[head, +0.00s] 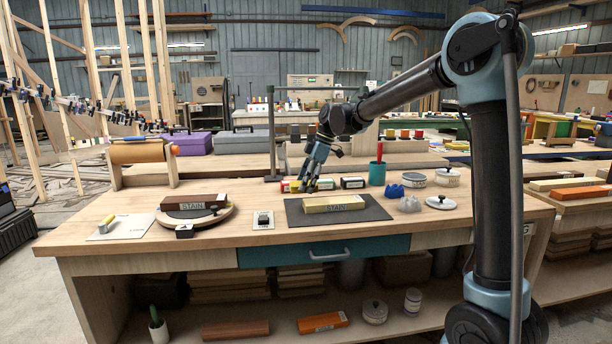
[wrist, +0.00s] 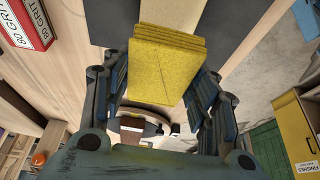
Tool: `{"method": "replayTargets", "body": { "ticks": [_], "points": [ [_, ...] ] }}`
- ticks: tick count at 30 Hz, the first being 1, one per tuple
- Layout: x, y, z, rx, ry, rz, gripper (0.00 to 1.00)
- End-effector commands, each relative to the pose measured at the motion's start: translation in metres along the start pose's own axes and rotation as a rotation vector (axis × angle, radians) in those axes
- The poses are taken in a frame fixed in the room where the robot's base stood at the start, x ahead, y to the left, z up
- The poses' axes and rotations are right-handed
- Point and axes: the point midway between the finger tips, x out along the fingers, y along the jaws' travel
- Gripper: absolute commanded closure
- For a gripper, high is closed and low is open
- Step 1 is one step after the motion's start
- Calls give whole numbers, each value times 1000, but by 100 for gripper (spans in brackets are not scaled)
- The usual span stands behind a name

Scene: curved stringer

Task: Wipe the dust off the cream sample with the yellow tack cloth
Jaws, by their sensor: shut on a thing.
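My gripper (head: 308,184) hangs over the workbench, just behind the left part of the dark mat. In the wrist view, its fingers are shut on the folded yellow tack cloth (wrist: 165,68), which sits between them. In the head view the cloth is hard to tell from the small boxes and the fingers. The cream sample (head: 333,203) lies flat on the dark mat (head: 372,211), to the right of and in front of my gripper, with the word STAIN by its front edge. A pale piece (wrist: 170,13) beyond the cloth looks like the sample, partly hidden. Dust is too small to see.
Small boxes (head: 352,183) stand behind the mat; a red 80 GRIT box (wrist: 28,22) shows in the wrist view. A turntable (head: 218,218) bears a brown STAIN block (head: 195,201) at left.

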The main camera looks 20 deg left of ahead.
Motion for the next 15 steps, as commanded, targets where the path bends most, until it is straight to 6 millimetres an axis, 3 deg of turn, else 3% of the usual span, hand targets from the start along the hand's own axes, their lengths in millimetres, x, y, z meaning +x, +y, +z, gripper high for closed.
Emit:
{"method": "replayTargets", "body": {
  "ticks": [9,15],
  "points": [
    [-27,1,-8,3,0,1,65],
    [-32,1,-10,4,0,2,65]
  ]
}}
